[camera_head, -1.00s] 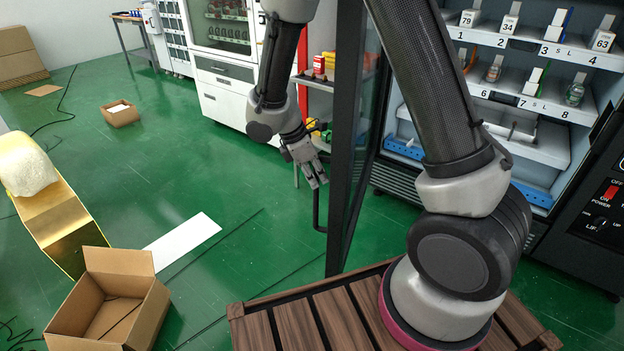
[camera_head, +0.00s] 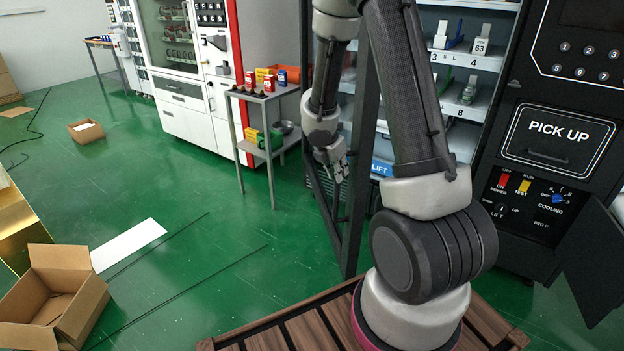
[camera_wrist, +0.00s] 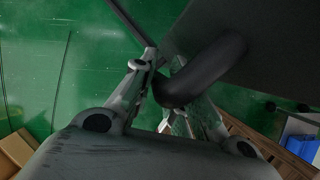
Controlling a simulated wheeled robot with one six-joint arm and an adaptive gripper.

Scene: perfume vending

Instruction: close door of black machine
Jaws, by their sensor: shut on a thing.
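The black machine (camera_head: 548,95) stands at the right, with lit shelves, a pick-up panel and a control panel. Its tall dark-framed glass door (camera_head: 356,190) stands open, swung out toward me, left of the shelves. In the wrist view my gripper (camera_wrist: 165,78) is shut on the curved black door handle (camera_wrist: 208,68), which passes between the fingers. The dark door panel (camera_wrist: 270,45) fills the upper right there.
A grey side table (camera_head: 262,97) with small boxes stands left of the door, near a white vending machine (camera_head: 185,100). An open cardboard box (camera_head: 75,290) lies on the floor at lower left. A small black flap (camera_head: 592,262) hangs open at lower right.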

